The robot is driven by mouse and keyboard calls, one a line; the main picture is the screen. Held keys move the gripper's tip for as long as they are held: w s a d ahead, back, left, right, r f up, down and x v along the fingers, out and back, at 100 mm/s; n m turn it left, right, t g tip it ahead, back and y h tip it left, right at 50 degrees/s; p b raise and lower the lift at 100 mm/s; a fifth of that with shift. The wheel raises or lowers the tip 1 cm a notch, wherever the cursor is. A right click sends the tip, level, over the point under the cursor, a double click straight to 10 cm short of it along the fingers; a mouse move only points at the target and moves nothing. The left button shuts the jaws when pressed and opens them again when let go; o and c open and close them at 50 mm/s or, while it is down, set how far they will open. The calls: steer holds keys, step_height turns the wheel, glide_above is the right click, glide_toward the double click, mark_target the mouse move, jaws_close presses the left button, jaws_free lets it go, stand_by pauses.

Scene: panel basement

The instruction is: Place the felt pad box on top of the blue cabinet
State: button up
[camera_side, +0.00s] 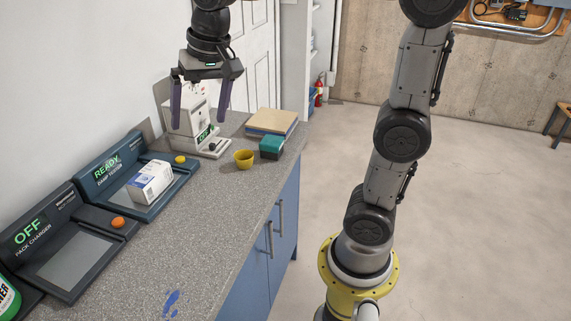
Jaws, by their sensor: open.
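A small white and blue box (150,183) lies on the dark blue station marked READY (122,172); its print is too small to read, so I cannot confirm that it is the felt pad box. The blue cabinet (257,258) with metal handles is under the grey speckled countertop (190,240). My gripper (200,118) is open, pointing down with its fingers apart. In the picture it overlaps the white machine (190,112) at the back; nothing shows held between the fingers. It is above and to the right of the white and blue box.
A charger marked OFF (70,255) and a green container (8,299) are at front left. The counter's front middle is mostly clear.

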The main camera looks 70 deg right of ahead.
steer(key=s+f+n+t, duration=0.1)
steer(key=s+f+n, duration=0.2)
steer(key=s, duration=0.5)
steer(key=s+a+f+n+t, duration=0.1)
steer(key=s+f+n, duration=0.3)
steer(key=s, duration=0.5)
steer(key=shift+s+a+f+n, duration=0.2)
steer(key=shift+n, duration=0.1)
